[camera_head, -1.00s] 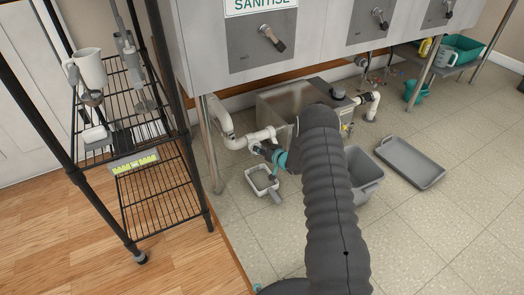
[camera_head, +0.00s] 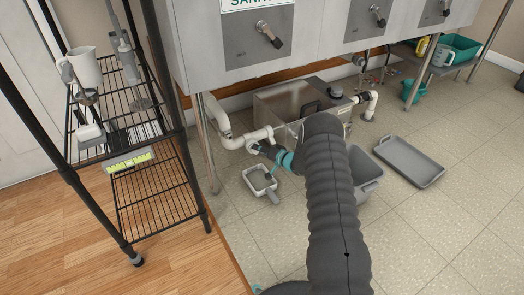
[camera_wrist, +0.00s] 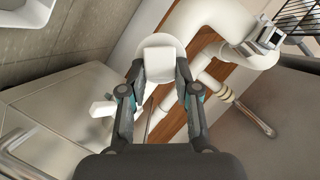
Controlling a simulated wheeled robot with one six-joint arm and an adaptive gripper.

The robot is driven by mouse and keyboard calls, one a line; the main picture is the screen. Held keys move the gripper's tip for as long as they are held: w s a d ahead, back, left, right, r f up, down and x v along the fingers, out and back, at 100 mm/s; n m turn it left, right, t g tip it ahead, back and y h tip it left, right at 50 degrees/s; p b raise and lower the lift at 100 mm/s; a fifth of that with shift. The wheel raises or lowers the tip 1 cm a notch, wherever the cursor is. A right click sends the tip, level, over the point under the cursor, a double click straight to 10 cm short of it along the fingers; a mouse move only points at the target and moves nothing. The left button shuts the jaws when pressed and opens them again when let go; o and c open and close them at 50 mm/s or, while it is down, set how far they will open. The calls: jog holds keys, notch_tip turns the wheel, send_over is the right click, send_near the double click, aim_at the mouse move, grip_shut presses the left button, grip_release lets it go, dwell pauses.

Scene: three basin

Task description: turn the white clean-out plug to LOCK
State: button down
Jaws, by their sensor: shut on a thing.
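The white clean-out plug (camera_wrist: 160,64) has a square head on a round white face. In the wrist view it stands between the two fingertips of my gripper (camera_wrist: 160,76), which is shut on its sides. In the head view my gripper (camera_head: 266,151), dark with teal parts, meets the plug at the end of the white pipe (camera_head: 234,140), left of the metal box. My dark arm comes in from the front and covers part of the box. I cannot read any LOCK mark or tell the plug's angle from it.
A small grey-white tub (camera_head: 259,184) stands on the floor below the pipe. The metal box (camera_head: 285,104) is right of the plug, with a grey bin (camera_head: 367,172) and tray (camera_head: 411,160) further right. A wire rack (camera_head: 160,205) and sink legs stand left.

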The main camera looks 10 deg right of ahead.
jog(key=shift+w+a+m+y+b, duration=0.2)
jog(key=shift+w+m+y+b, duration=0.3)
jog(key=shift+m+b, duration=0.4)
jog(key=c, duration=1)
grip_release()
jog(key=shift+r, duration=0.15)
jog(key=shift+o, duration=1.4)
jog(key=shift+a, duration=0.3)
jog(key=shift+d, duration=0.4)
jog(key=shift+s+d+f, duration=0.15)
jog(key=shift+s+f, duration=0.05)
jog(key=v, duration=1.1)
jog(key=shift+s+d, duration=0.25)
jog(key=shift+s, duration=0.1)
